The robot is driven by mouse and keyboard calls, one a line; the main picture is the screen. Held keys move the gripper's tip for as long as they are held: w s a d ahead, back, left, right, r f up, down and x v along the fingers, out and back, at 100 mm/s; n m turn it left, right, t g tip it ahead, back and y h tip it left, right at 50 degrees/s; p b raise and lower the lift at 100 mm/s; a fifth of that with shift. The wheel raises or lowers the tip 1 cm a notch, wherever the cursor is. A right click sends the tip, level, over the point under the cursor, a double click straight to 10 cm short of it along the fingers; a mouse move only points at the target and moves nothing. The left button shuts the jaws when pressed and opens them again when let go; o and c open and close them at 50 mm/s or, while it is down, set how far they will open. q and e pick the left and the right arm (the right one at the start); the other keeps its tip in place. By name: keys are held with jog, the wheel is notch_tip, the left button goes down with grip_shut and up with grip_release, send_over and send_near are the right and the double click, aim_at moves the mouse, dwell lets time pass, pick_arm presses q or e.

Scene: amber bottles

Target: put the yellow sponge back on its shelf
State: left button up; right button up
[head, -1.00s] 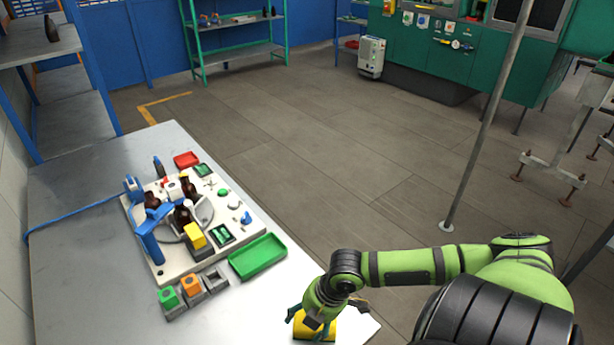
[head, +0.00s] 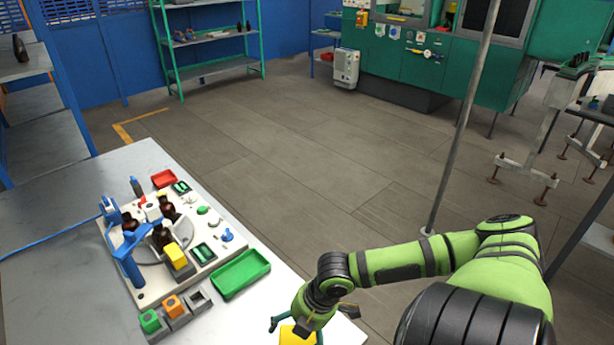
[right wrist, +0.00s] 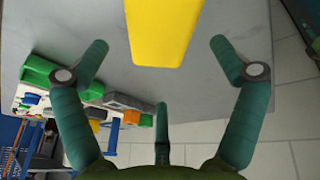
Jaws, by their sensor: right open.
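A yellow block-like thing, likely the yellow sponge (head: 292,337), lies on the near right end of the table, cut by the bottom edge of the head view. In the right wrist view the yellow sponge (right wrist: 163,30) fills the top middle. My right gripper (head: 312,326) is over it. In the wrist view my right gripper (right wrist: 160,45) is open, its fingers spread to both sides of the sponge with gaps. A green-framed shelf unit (head: 215,67) stands at the back. Which shelf is the sponge's own, I cannot tell. My left gripper is out of view.
A white board (head: 150,292) with amber bottles, a blue clamp and a yellow block stands on the table (head: 60,200). Beside it are a green tray (head: 240,274) and small grey holders (head: 198,300). A grey pole (head: 465,120) rises from the open floor.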

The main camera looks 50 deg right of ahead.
aim_at(311, 338)
jog(key=p+v, duration=0.1)
jog(key=v, duration=0.2)
jog(key=shift+s+r, duration=0.15)
jog(key=shift+r, duration=0.1)
jog(key=shift+p+v, duration=2.85)
jog(key=shift+d, duration=0.1)
